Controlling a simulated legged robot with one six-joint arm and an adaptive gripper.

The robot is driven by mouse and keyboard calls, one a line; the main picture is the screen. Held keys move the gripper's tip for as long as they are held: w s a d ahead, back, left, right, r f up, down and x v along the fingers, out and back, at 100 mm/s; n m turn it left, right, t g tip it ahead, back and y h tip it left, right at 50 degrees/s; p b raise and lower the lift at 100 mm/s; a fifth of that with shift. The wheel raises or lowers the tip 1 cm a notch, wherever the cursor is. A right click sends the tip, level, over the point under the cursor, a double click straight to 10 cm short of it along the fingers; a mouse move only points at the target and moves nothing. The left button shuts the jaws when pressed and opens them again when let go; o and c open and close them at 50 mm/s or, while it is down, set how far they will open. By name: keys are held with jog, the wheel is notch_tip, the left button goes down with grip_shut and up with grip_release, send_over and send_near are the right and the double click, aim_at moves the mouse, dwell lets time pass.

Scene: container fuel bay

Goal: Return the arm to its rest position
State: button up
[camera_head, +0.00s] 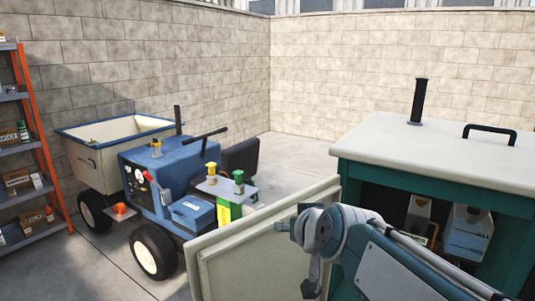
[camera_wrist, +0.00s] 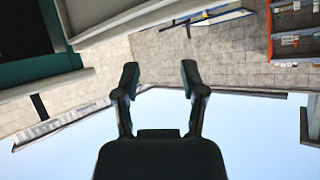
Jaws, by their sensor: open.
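My gripper (camera_wrist: 160,80) is open in the wrist view. Its two dark fingers are spread apart with nothing between them, against the block wall and sky. That view is upside down. In the camera_head view my arm (camera_head: 385,262) is folded at the lower right, in front of the green cabinet (camera_head: 346,170) and its open pale door (camera_head: 262,254). I cannot make out the fingers clearly there, nor tell whether the arm touches the door.
A blue cart (camera_head: 158,172) with a cream bin (camera_head: 92,155) stands at the left. An orange-framed shelf (camera_head: 42,150) is at the far left. The cabinet holds white containers (camera_head: 467,232). Block walls (camera_head: 200,60) close the back. Bare floor (camera_head: 292,152) lies between cart and cabinet.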

jog(key=s+d+f+g+h, duration=0.1)
jog(key=s+d+f+g, duration=0.1)
jog(key=s, duration=0.4)
jog(key=s+d+f+m+g+h, duration=0.1)
jog(key=s+d+f, duration=0.4)
jog(key=s, duration=0.2)
jog(key=s+d+f+g+h, duration=0.1)
jog(key=s+d+f+g, duration=0.1)
jog(key=s, duration=0.4)
notch_tip(320, 180, down, 3)
jog(key=shift+s+d+r+m+g+h, duration=0.15)
jog(key=shift+s+d+m+g+h, duration=0.2)
jog(key=shift+d, duration=0.55)
